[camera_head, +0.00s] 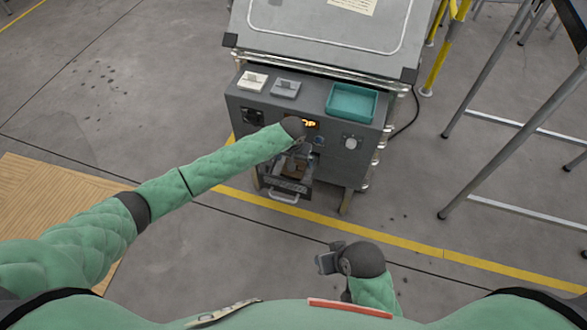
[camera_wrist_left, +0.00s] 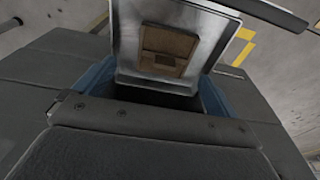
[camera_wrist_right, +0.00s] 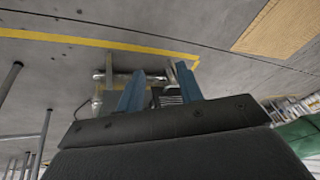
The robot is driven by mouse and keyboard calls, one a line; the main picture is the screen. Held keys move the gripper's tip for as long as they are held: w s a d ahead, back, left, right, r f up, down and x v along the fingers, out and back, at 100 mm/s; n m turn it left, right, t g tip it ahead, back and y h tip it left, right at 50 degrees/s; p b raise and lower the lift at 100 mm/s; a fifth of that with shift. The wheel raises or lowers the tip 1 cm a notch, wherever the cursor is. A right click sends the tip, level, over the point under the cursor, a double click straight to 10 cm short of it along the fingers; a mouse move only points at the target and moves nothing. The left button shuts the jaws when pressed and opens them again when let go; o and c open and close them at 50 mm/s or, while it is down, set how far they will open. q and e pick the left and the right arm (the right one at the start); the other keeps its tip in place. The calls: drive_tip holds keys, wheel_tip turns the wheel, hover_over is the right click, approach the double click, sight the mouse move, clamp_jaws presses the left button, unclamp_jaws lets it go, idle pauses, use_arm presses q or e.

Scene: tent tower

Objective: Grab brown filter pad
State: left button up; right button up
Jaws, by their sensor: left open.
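The brown filter pad (camera_wrist_left: 168,50) sits inside a metal-framed drawer (camera_wrist_left: 125,72) in the left wrist view. In the head view the drawer (camera_head: 285,196) is pulled out from the front of the grey machine, and the pad is partly hidden by my gripper. My left gripper (camera_head: 300,152) is over the drawer. Its blue fingers (camera_wrist_left: 152,88) are spread apart with nothing between them, close to the drawer's near rim. My right gripper (camera_head: 325,263) is low in front of my body, away from the machine. Its fingers (camera_wrist_right: 160,82) are apart and empty.
The grey machine's top ledge holds a white pad (camera_head: 253,81), a grey pad (camera_head: 285,89) and a teal tray (camera_head: 352,102). Metal frame legs (camera_head: 505,135) stand at right. The floor between is clear.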

use_arm(q)
drive_tip(key=shift+w+a+f+p, duration=0.1)
drive_tip(key=shift+w+f+p, duration=0.15)
drive_tip(key=shift+f, duration=1.15)
drive_tip(key=shift+w+a+f+p, duration=0.1)
drive_tip(key=shift+w+f, duration=0.2)
drive_tip(key=shift+f, duration=1.1)
drive_tip(key=c, duration=1.1)
drive_tip(key=shift+o, duration=0.2)
drive_tip(key=shift+r, duration=0.1)
